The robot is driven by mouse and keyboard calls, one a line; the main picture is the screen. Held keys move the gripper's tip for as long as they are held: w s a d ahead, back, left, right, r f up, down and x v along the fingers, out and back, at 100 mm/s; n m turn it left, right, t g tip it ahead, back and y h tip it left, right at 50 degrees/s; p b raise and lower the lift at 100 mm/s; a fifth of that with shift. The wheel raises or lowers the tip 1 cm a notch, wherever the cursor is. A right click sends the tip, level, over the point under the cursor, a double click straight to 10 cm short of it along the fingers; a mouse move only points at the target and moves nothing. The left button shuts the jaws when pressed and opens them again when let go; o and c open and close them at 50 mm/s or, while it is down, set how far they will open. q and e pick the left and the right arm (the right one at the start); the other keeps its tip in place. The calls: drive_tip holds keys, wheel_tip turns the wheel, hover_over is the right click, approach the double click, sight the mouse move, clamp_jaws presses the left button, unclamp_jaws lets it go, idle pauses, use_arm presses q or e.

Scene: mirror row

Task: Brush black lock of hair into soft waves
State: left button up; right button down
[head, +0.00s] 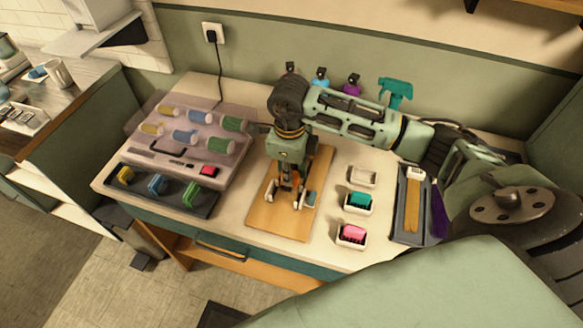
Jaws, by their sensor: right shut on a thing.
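My right gripper (283,199) points down over a wooden board (264,222) at the middle of the table. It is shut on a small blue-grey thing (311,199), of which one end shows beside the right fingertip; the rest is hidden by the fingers. Something dark shows between the fingers, but I cannot tell whether it is the black lock of hair or part of the gripper. A teal brush (359,199) and a pink brush (351,233) sit in small white dishes right of the board. My left gripper is not in view.
A pale dish (363,176) behind the brushes looks empty. A grey tray (408,235) with a tan strip and a purple lock (439,222) lie at right. A pinkish case (208,168) with rollers and a dark clip tray (130,192) stand left. A teal spray bottle (396,92) stands behind.

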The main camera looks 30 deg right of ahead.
drive_tip(key=shift+s+a, duration=0.35)
drive_tip(key=shift+a, duration=0.05)
drive_tip(key=shift+s+a, duration=0.1)
drive_tip(key=shift+s+a, duration=0.65)
drive_tip(key=shift+a, duration=0.1)
drive_tip(key=shift+s+a, duration=0.75)
drive_tip(key=shift+a, duration=0.1)
drive_tip(key=shift+p, duration=0.3)
wheel_tip(320, 180, up, 4)
drive_tip(key=shift+w+r+p, duration=0.1)
drive_tip(key=shift+p, duration=0.9)
